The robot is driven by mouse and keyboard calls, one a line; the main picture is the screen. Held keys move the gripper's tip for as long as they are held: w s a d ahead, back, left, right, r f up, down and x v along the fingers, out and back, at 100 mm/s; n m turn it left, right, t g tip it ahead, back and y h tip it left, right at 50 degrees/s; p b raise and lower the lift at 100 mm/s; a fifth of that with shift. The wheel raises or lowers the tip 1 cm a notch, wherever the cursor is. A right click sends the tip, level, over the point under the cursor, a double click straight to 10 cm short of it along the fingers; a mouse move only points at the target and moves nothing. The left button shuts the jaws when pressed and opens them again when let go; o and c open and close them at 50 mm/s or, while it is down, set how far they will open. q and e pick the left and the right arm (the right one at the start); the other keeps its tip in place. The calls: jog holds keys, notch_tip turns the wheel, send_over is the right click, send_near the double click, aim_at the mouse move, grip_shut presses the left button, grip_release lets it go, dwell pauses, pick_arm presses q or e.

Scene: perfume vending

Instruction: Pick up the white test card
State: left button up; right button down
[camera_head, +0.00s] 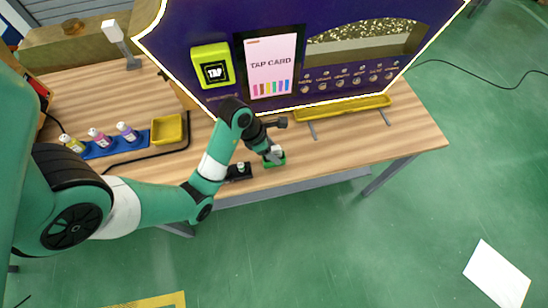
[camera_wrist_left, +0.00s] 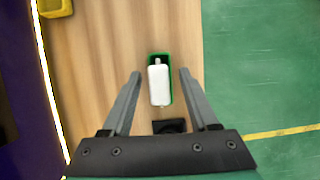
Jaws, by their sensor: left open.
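The white test card (camera_wrist_left: 158,84) lies in a small green holder (camera_wrist_left: 151,57) on the wooden table, near the table's front edge. In the wrist view it is between the two fingers of my left gripper (camera_wrist_left: 159,74), with a gap on each side. The left gripper is open and empty. In the head view the left gripper (camera_head: 273,155) is right at the green holder (camera_head: 281,160) and hides most of the card. My right gripper is out of view.
A black block (camera_head: 238,172) is beside the holder. The purple vending panel (camera_head: 180,50) stands behind, with a long yellow tray (camera_head: 345,107) at its foot. Several bottles sit in a blue rack (camera_head: 101,151) at left, next to a yellow bin (camera_head: 167,130). A white sheet (camera_head: 497,273) lies on the green floor.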

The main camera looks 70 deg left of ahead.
pick_arm(q)
jog(key=shift+w+f, duration=0.15)
jog(key=shift+f, duration=0.05)
jog(key=shift+c, duration=0.3)
grip_shut()
jog(key=shift+r, duration=0.1)
